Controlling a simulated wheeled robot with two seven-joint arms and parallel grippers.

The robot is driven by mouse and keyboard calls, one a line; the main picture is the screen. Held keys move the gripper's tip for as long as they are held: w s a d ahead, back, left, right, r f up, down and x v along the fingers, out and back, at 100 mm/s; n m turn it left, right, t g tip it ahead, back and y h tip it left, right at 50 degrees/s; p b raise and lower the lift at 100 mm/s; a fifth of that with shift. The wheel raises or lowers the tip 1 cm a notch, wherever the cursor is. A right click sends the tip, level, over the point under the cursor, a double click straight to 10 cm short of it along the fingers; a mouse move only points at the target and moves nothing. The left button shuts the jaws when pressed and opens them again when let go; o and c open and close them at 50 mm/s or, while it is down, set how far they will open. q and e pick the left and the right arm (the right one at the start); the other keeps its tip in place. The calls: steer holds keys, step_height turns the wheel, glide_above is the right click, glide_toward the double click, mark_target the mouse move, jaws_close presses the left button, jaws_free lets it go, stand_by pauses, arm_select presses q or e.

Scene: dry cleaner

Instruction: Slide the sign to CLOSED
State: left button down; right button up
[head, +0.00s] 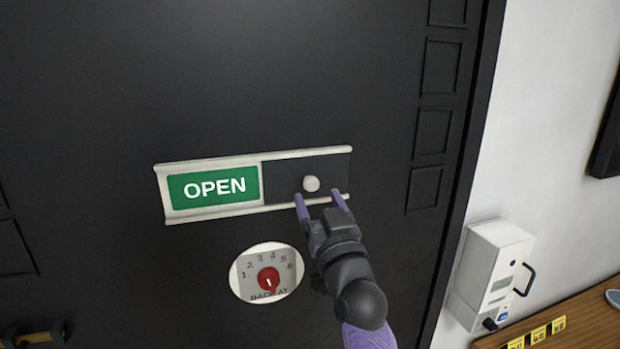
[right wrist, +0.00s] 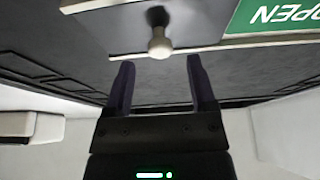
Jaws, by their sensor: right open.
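A sliding sign (head: 207,212) in a pale metal frame is mounted on the dark door. Its left part shows a green panel (head: 213,187) reading OPEN. Its right part is a dark slider plate (head: 282,178) with a round pale knob (head: 311,184). My right gripper (head: 322,200) is open just below the knob, one finger to each side. In the right wrist view the knob (right wrist: 160,46) stands ahead of the fingertips, between their lines, and the gripper (right wrist: 158,66) looks empty. No CLOSED wording is visible. My left gripper is not in view.
Below the sign is a round dial (head: 240,283) with a red knob and numbers. A dark door (head: 150,80) fills most of the view. At right, a white box (head: 490,270) hangs on the wall above a wooden counter (head: 590,318) with yellow tags.

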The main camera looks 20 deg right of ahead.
mark_target(312, 187)
steer(key=shift+x, duration=1.7)
jaws_close()
